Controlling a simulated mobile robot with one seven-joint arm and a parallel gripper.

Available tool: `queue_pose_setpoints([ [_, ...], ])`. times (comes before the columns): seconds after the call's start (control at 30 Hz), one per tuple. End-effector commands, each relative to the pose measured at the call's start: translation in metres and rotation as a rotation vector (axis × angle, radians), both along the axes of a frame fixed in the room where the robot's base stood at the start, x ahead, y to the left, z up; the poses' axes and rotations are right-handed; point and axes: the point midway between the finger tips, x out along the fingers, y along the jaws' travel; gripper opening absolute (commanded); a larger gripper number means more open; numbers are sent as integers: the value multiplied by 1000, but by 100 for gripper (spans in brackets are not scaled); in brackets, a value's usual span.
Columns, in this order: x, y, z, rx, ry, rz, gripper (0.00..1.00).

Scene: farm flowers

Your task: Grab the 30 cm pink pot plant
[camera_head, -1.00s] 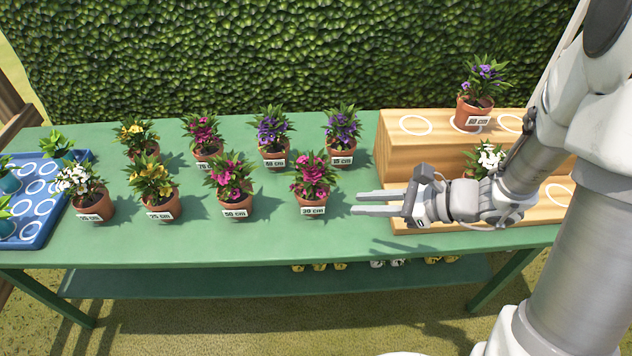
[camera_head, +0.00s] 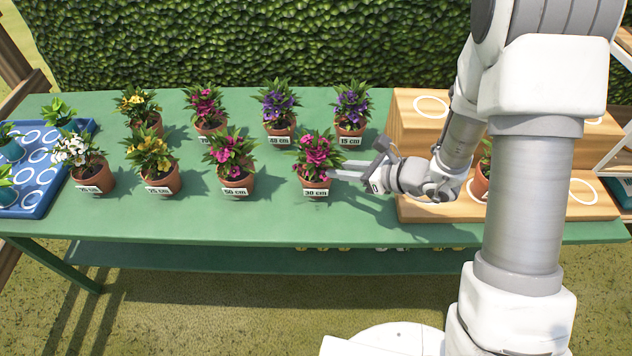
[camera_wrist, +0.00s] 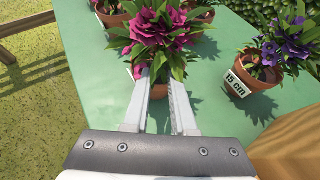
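The pink pot plant labelled 30 cm (camera_head: 315,154) stands upright in a terracotta pot at the front right of the plant rows. In the wrist view its pink flowers (camera_wrist: 158,32) and leaves fill the top centre, and most of its pot is hidden. My gripper (camera_head: 338,173) comes in level from the right, with its fingertips at the pot's right side. In the wrist view the fingers of my gripper (camera_wrist: 161,80) are apart, with part of the brown pot showing between them. I cannot tell whether they touch it.
The pink 50 cm plant (camera_head: 233,160) stands to the left. The purple 15 cm plant (camera_head: 352,106) stands close behind, right of another purple plant (camera_head: 278,106). A stepped wooden stand (camera_head: 410,207) is at right, a blue tray (camera_head: 40,212) at left. The table's front strip is clear.

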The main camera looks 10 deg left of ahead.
Motion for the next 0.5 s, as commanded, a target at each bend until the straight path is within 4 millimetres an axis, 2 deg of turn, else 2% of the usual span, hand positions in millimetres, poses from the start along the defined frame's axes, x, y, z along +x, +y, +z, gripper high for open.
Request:
queue_pose_setpoints([
  [0.1,4,13,-8,-1,0,2,24],
  [0.33,8,27,-16,0,2,3,24],
  [0.5,13,49,-29,-1,1,4,24],
])
